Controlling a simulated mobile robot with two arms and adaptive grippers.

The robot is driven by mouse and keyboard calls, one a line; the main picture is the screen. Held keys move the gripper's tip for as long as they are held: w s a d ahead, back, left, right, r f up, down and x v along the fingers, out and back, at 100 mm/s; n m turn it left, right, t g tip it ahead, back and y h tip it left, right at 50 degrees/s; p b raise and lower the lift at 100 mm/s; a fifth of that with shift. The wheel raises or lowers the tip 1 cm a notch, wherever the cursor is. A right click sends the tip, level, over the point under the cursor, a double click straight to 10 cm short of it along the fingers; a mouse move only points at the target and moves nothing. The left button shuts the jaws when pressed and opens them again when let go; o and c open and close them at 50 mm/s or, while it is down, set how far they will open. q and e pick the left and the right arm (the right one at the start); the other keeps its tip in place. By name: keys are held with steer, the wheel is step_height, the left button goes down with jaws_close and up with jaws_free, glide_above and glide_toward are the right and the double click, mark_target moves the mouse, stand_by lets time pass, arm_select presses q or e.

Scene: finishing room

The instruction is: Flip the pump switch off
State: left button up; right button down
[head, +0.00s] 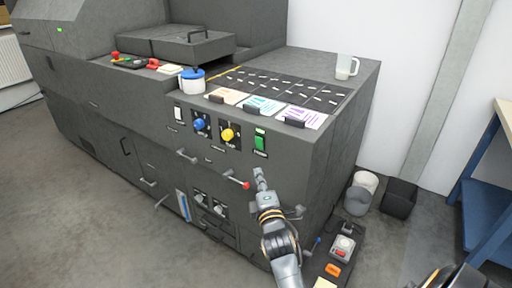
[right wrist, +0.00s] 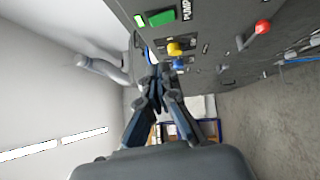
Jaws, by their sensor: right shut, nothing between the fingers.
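The pump switch (head: 260,143) is a green rocker on the dark grey machine's front panel, right of the yellow knob. In the right wrist view, the green rocker (right wrist: 163,18) sits beside the word PUMP, with a bright green lamp (right wrist: 139,19) lit next to it. My right gripper (head: 258,174) is shut and empty, a little below the switch in the head view and apart from it. In the right wrist view, its closed fingertips (right wrist: 157,80) are in front of the panel near the knobs.
A blue knob (head: 200,124), a yellow knob (head: 228,134) and a white switch (head: 178,113) share the panel. A red-tipped lever (head: 244,185) sticks out left of my right gripper. A mug (head: 345,68) and a blue-lidded tub (head: 192,82) stand on top.

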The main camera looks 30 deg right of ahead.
steer(key=w, duration=0.1)
glide_toward(256, 139)
steer(key=w+a, duration=0.2)
steer(key=w, duration=0.1)
steer(key=d, duration=0.1)
steer(key=w+d, duration=0.1)
steer(key=w+d+p, duration=0.1)
steer(key=d, duration=0.1)
steer(key=shift+w+d+r, duration=0.15)
arm_select(q)
steer(key=shift+w+r, duration=0.55)
steer(key=shift+w, duration=0.05)
